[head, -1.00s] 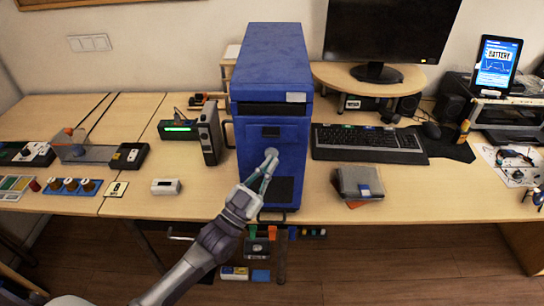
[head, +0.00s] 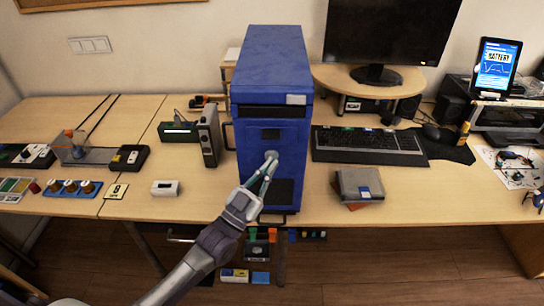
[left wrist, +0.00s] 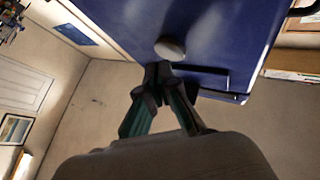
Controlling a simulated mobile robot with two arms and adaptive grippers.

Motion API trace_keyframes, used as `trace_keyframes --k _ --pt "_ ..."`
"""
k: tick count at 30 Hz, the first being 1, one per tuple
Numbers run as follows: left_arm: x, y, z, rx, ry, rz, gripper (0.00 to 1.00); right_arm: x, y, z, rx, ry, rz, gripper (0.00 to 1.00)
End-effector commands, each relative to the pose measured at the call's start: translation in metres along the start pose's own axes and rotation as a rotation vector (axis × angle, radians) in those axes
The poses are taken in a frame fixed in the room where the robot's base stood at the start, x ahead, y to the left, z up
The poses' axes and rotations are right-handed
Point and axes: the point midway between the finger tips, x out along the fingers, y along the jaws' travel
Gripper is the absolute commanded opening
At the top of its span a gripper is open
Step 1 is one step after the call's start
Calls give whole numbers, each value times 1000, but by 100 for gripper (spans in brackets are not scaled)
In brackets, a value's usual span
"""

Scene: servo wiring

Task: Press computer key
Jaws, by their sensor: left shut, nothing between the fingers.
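A blue computer tower (head: 272,60) stands upright in the middle of the table. A round pale grey button (head: 271,154) is on its front panel, and it also shows in the left wrist view (left wrist: 170,49). My left gripper (head: 268,164) is shut and empty, with its fingertips right at the button. In the left wrist view the fingertips (left wrist: 157,74) are just below the button; I cannot tell whether they touch it. My right gripper is not in view.
A black keyboard (head: 368,145) and a dark monitor (head: 390,30) are right of the tower. A grey box (head: 360,184) lies near the front edge. A black upright device (head: 208,137) is close to the tower's left side.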

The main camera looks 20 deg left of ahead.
Motion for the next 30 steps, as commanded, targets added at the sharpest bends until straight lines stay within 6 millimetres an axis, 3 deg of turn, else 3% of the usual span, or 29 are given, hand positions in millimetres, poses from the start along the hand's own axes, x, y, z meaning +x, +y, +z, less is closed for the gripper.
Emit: trace_keyframes --k 30 --pt "7 -5 5 0 0 0 0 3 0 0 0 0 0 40"
